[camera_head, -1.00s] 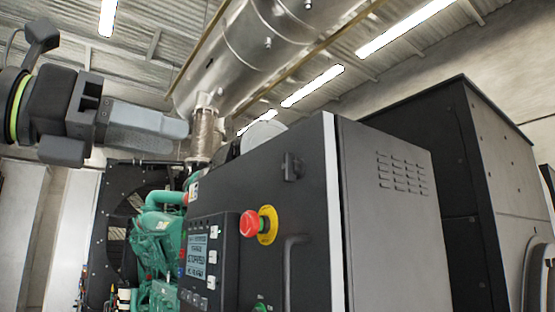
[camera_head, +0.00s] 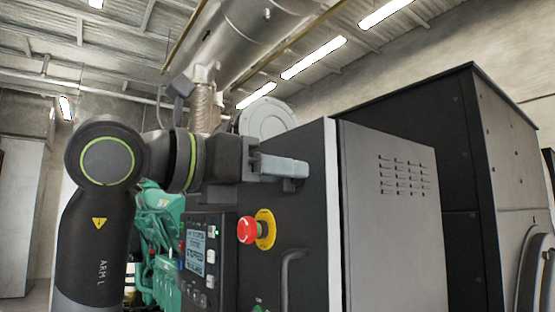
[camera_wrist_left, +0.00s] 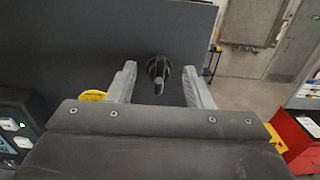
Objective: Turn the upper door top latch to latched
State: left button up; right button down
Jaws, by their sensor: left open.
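The upper door top latch is a small black knob (camera_wrist_left: 158,72) on the dark cabinet door (camera_wrist_left: 110,40). In the left wrist view it lies between the two fingers of my left gripper (camera_wrist_left: 160,85), which is open, with a gap on both sides of the knob. In the head view my left gripper (camera_head: 284,166) is in front of the upper part of the door (camera_head: 312,215), and its fingers cover most of the latch. Whether the fingers reach past the knob cannot be told. My right gripper is not seen.
A red emergency stop button (camera_head: 248,230) on a yellow ring, a door handle (camera_head: 290,275) and a control panel (camera_head: 205,255) are below the gripper. A green engine (camera_head: 155,205) stands at left. A red cabinet (camera_wrist_left: 298,140) shows at right in the left wrist view.

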pick_arm(q)
jog(key=shift+w+d, duration=0.15)
jog(key=shift+d, duration=0.05)
jog(key=shift+c, duration=0.5)
jog(key=c, duration=0.9)
jog(key=shift+o, duration=0.2)
jog(key=m+b, duration=0.2)
jog(key=m, duration=0.7)
jog(key=m+b, duration=0.2)
jog(key=m, duration=0.6)
jog(key=shift+d+f+m, duration=0.1)
jog(key=shift+f+m, duration=0.1)
jog(key=shift+m, duration=0.2)
